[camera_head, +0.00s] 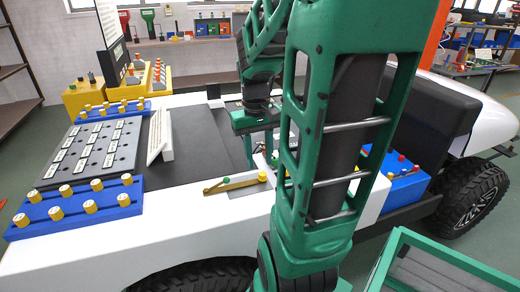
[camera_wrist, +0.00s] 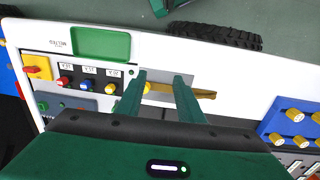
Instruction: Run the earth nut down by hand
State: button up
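My gripper (camera_wrist: 160,85) is open, its two green fingers apart above the white deck. A flat brass bar (camera_head: 235,184) lies on a grey plate on the cart's white side. It also shows in the wrist view (camera_wrist: 206,94), running behind the right finger. A small green piece (camera_head: 226,180), which may be the earth nut, sits on the bar in the head view; I cannot make it out in the wrist view. A yellow cap (camera_head: 262,176) is at the bar's right end. In the wrist view a yellow cap (camera_wrist: 147,87) shows between the fingers, close to the left one.
A panel with red (camera_wrist: 63,81), blue (camera_wrist: 86,85) and yellow (camera_wrist: 110,89) knobs lies left of my gripper in the wrist view. A green tray (camera_wrist: 101,43) is above it. A blue rack (camera_head: 80,208) of yellow-capped pieces stands at left. My arm hides much of the deck.

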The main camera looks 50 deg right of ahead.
send_over(262, 174)
notch_tip(262, 174, down, 3)
jog(key=f, duration=0.9)
jog(key=shift+s+a, duration=0.1)
jog(key=shift+s, duration=0.15)
jog(key=shift+f, duration=0.1)
jog(key=shift+c, duration=1.2)
grip_shut()
jog(key=m, duration=0.6)
jog(key=shift+w+m, duration=0.15)
jog(key=shift+m, duration=0.25)
jog(key=m, duration=0.5)
jog(key=shift+m, duration=0.3)
jog(key=m, duration=0.5)
jog(key=shift+w, duration=0.1)
jog(key=m, duration=1.4)
jog(key=shift+t, duration=0.3)
jog(key=m, duration=0.4)
jog(key=shift+m, duration=0.6)
